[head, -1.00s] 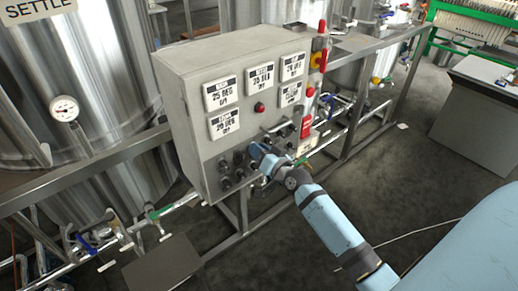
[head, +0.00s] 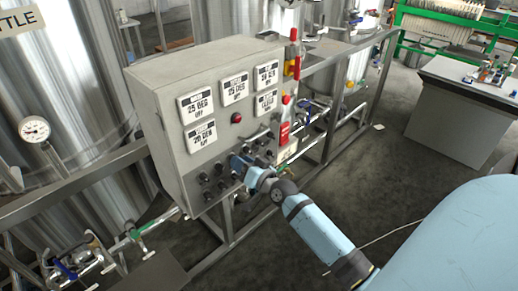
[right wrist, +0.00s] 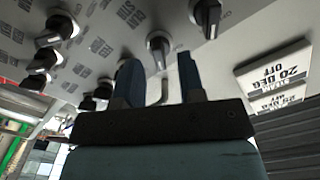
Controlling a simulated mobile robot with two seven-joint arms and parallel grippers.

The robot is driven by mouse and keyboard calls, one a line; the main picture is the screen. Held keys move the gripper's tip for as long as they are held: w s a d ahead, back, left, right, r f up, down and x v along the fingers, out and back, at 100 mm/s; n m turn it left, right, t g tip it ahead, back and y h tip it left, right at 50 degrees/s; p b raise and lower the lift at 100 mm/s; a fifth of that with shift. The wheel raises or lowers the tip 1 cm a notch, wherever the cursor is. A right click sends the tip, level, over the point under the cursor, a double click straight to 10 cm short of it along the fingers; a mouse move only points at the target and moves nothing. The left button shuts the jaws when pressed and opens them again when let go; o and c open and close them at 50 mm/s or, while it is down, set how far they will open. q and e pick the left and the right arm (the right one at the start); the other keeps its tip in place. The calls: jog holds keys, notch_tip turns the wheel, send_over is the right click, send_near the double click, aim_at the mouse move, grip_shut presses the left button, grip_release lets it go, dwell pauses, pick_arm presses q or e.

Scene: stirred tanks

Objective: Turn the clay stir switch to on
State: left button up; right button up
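A grey control box (head: 150,95) carries rows of black rotary switches (head: 205,180) on the lower part of its front. My right gripper (head: 238,162) is at these switches in the head view and partly covers some. In the right wrist view its two dark blue fingers (right wrist: 159,62) stand apart with a gap. A black switch with a silvery front (right wrist: 159,46) lies ahead, in line with the gap; I cannot tell whether the fingers reach around it. Another switch (right wrist: 206,16) is just beyond the right finger. My left gripper is not in view.
Several white displays (head: 240,90) and a red button (head: 236,118) sit above the switches. Steel frame rails and pipes (head: 160,225) run below. Open floor (head: 395,165) lies to the right.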

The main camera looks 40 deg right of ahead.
jog(key=s+d+b, duration=0.1)
jog(key=s, duration=1.1)
